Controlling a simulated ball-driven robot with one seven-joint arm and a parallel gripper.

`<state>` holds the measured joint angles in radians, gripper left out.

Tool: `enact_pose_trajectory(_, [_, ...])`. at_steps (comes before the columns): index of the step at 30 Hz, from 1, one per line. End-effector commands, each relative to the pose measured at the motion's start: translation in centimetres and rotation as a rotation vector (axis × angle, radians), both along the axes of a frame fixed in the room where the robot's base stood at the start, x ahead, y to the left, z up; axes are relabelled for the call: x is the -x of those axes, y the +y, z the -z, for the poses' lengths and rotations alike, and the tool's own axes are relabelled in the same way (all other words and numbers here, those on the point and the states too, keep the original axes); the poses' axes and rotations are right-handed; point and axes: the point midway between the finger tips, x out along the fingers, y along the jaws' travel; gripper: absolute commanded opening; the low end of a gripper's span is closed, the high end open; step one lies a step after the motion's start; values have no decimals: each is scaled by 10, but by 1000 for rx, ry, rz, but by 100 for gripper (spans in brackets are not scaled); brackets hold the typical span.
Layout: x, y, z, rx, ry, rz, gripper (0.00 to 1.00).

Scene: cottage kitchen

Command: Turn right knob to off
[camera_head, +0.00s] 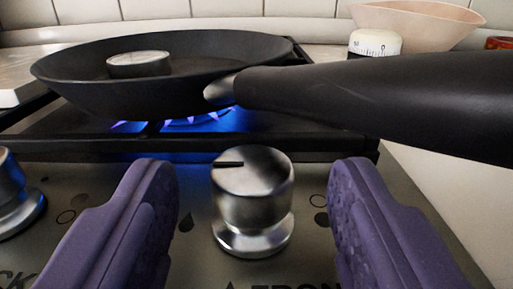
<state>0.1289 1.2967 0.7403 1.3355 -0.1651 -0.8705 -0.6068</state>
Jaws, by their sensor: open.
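The right knob (253,203) is a silver metal cylinder on the stove's front panel. The dark mark on its top points to the left. My gripper (253,200) is open, with one purple finger on each side of the knob and a visible gap on both sides. The fingers do not touch the knob. Blue flames (190,121) burn under the black frying pan (215,50) on the burner behind it.
The pan's thick black handle (390,100) reaches toward the right, above and behind the right finger. Another knob (15,195) stands at the left edge. A white timer (375,43) and a beige bowl (415,22) stand at the back right. A round gauge (138,62) lies in the pan.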

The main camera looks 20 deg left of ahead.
Motion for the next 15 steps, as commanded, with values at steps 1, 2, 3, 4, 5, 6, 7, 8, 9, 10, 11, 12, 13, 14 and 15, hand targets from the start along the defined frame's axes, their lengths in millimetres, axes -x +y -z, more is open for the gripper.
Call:
enact_pose_trajectory(1, [-3,1,0,-1,-1,1,59])
enact_pose_trajectory(2, [-5,1,0,-1,-1,0,59])
enact_pose_trajectory(3, [-6,2,0,-1,-1,0,59])
enact_pose_trajectory(4, [-6,2,-1,-1,0,0,59])
enact_pose_trajectory(5, [-7,2,-1,-1,0,0,59])
enact_pose_trajectory(6, [-7,2,-1,-1,0,-1,59])
enact_pose_trajectory(7, [-7,2,-1,-1,0,-1,59])
enact_pose_trajectory(8, [-6,2,-1,-1,0,-1,59])
enact_pose_trajectory(9, [-6,2,-1,-1,0,-1,59])
enact_pose_trajectory(10, [-6,2,-1,-1,0,-1,59])
enact_pose_trajectory(11, [-6,2,-1,-1,0,-1,52])
enact_pose_trajectory(12, [-6,2,-1,-1,0,-1,43])
enact_pose_trajectory(13, [-6,2,-1,-1,0,-1,36])
enact_pose_trajectory(14, [-6,2,-1,0,0,0,29])
enact_pose_trajectory(15, [-6,2,-1,0,0,0,20])
